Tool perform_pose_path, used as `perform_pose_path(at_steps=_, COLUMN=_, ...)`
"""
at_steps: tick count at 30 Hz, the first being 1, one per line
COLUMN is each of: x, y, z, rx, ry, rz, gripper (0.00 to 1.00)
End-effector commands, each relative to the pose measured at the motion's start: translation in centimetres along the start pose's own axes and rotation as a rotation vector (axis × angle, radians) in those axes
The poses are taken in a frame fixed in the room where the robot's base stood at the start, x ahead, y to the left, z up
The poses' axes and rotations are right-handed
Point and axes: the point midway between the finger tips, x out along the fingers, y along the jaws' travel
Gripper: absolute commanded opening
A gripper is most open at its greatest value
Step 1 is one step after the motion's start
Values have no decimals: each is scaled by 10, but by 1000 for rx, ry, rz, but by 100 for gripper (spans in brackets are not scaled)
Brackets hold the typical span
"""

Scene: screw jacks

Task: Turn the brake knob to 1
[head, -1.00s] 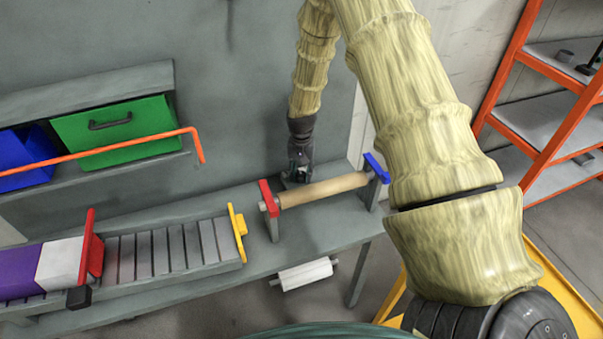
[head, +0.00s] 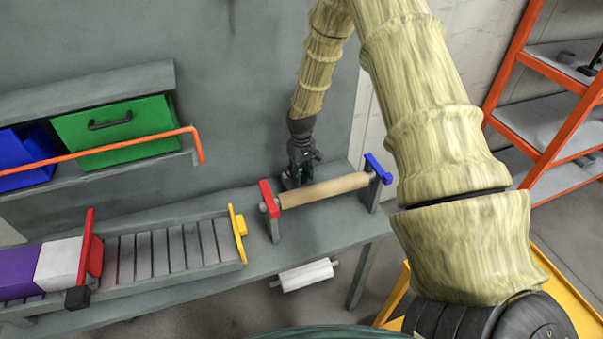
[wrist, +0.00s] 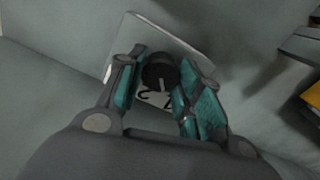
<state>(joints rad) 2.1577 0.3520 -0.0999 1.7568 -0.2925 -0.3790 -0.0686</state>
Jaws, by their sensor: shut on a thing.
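The brake knob (wrist: 160,72) is a dark round knob with a light pointer line, on a pale plate (wrist: 185,38) with dark numerals. In the wrist view a "2" shows below the knob, and another mark beside it is partly hidden by a finger. My gripper (wrist: 160,80) has its teal-padded fingers on either side of the knob and is shut on it. In the head view my gripper (head: 299,172) is low over the bench behind the roller, and the knob is hidden there.
A tan roller (head: 325,190) between a red bracket (head: 269,198) and a blue bracket (head: 377,168) lies in front of my gripper. A slatted conveyor (head: 165,250) is at left. An orange bar (head: 110,152) runs before a green bin (head: 115,130). Orange shelving (head: 545,125) stands at right.

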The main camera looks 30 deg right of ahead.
Motion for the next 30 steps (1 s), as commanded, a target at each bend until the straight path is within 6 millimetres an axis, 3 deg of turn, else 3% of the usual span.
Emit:
perform_pose_path(at_steps=17, x=0, y=1, z=0, rx=-35, ry=0, rz=1, gripper=11)
perform_pose_path(at_steps=18, x=0, y=1, z=0, rx=-35, ry=0, rz=1, gripper=37)
perform_pose_path(at_steps=21, x=0, y=1, z=0, rx=-35, ry=0, rz=1, gripper=55)
perform_pose_path(at_steps=30, x=0, y=0, z=0, rx=-35, ry=0, rz=0, gripper=57)
